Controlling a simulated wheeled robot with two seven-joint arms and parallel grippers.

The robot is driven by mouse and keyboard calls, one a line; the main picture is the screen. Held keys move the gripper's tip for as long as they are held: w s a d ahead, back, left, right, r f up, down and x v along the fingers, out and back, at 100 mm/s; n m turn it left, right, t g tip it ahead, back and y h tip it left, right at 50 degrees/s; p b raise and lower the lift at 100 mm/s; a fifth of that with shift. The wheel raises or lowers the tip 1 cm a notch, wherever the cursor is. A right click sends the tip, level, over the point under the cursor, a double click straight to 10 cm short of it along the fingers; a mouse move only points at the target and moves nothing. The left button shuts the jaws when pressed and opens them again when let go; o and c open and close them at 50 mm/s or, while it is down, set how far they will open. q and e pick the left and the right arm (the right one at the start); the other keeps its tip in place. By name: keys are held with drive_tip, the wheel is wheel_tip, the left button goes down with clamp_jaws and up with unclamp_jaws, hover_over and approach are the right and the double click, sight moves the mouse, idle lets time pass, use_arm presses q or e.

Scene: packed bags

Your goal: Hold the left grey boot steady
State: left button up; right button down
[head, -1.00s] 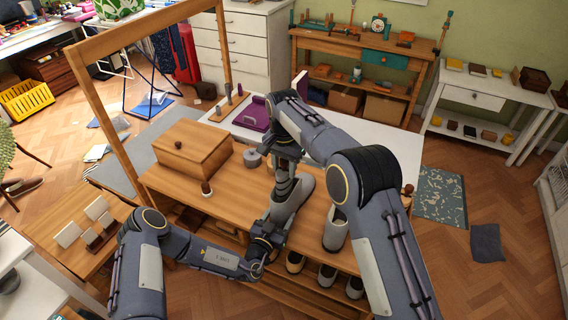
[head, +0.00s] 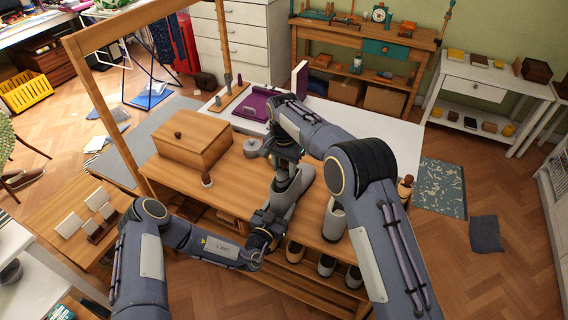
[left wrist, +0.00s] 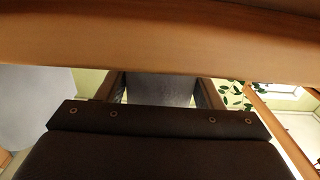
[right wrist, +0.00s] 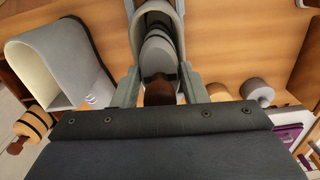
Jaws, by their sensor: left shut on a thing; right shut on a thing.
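The left grey boot (head: 292,190) stands on the wooden bench (head: 232,196). My left gripper (head: 264,222) is shut on its lower part at the near end; in the left wrist view the boot's grey surface (left wrist: 160,89) fills the gap between the fingers. My right gripper (head: 286,154) is above the boot's opening, shut on the brown knob (right wrist: 160,92) of a grey insert (right wrist: 158,52). In the right wrist view the insert is at least partly inside the boot's shaft (right wrist: 155,12). How deep it sits is hidden.
A second grey boot (head: 334,220) stands to the right, its open top empty in the right wrist view (right wrist: 58,68). A banded wooden piece (right wrist: 34,123) is beside it. A wooden box (head: 190,145) and grey roll (head: 251,148) are on the bench. Several shoes (head: 326,265) are below.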

drive_tip(key=shift+f, duration=1.2)
drive_tip(key=c, duration=0.8)
unclamp_jaws()
drive_tip(key=shift+o, duration=0.2)
drive_tip(key=shift+r, duration=0.1)
wheel_tip(320, 180, up, 12)
drive_tip(key=shift+f, duration=0.1)
use_arm(q)
drive_tip(key=o, duration=1.1)
drive_tip(key=shift+c, duration=0.2)
